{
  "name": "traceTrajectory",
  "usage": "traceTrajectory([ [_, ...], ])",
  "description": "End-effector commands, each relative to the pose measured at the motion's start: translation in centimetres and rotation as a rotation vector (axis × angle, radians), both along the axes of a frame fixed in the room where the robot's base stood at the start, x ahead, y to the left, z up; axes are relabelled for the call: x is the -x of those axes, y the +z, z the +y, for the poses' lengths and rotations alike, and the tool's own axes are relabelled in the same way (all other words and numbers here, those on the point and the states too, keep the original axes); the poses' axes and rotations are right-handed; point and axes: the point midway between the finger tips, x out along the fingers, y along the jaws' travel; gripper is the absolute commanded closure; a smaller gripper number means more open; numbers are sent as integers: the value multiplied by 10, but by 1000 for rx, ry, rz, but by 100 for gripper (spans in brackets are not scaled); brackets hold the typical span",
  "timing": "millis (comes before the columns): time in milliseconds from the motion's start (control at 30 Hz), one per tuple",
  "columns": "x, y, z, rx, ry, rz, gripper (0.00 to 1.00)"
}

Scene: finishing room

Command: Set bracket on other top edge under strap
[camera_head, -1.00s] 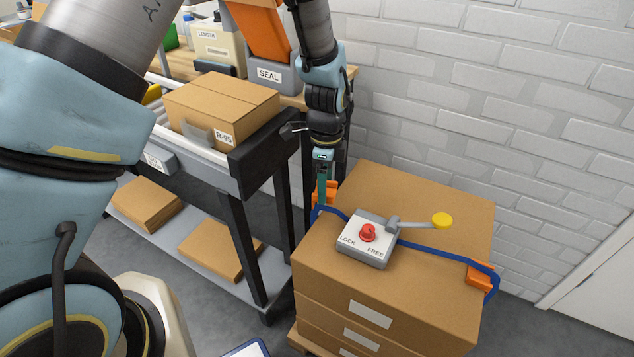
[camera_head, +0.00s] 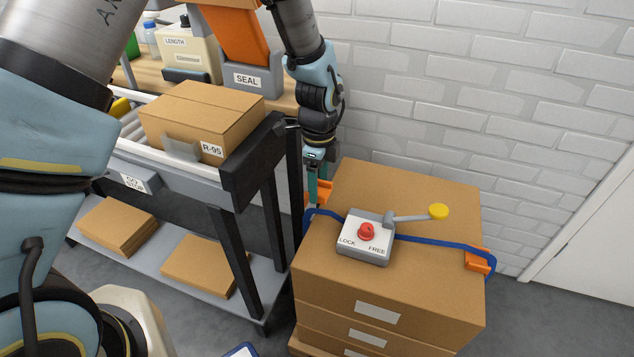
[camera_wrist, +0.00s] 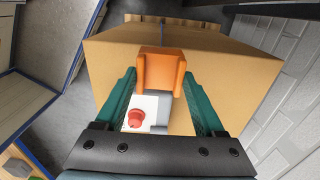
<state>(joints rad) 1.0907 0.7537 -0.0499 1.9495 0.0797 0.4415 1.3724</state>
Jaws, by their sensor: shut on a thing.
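My gripper (camera_head: 314,188) points down at the left top edge of the stacked cardboard box (camera_head: 400,195). It is shut on an orange bracket (camera_head: 325,191), which also shows between the teal fingers in the wrist view (camera_wrist: 161,70). The blue strap (camera_head: 435,240) crosses the box top and bows out past the left edge near the bracket. I cannot tell whether the bracket touches the box or lies under the strap. A second orange bracket (camera_head: 478,261) sits on the right top edge, with the strap over it.
A grey strap tensioner (camera_head: 352,250) with a red knob, LOCK and FREE marks and a yellow-ended lever (camera_head: 438,212) sits on the box top. A roller conveyor (camera_head: 190,155) with box R-95 (camera_head: 215,110) stands left. A white brick wall (camera_head: 540,130) is behind.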

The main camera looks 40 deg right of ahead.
Motion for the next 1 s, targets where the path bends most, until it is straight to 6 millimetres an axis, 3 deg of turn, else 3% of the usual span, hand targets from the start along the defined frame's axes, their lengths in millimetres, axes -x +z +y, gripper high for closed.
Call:
traceTrajectory([
  [1000, 1, -64, 0, -1, 1, 1, 82],
])
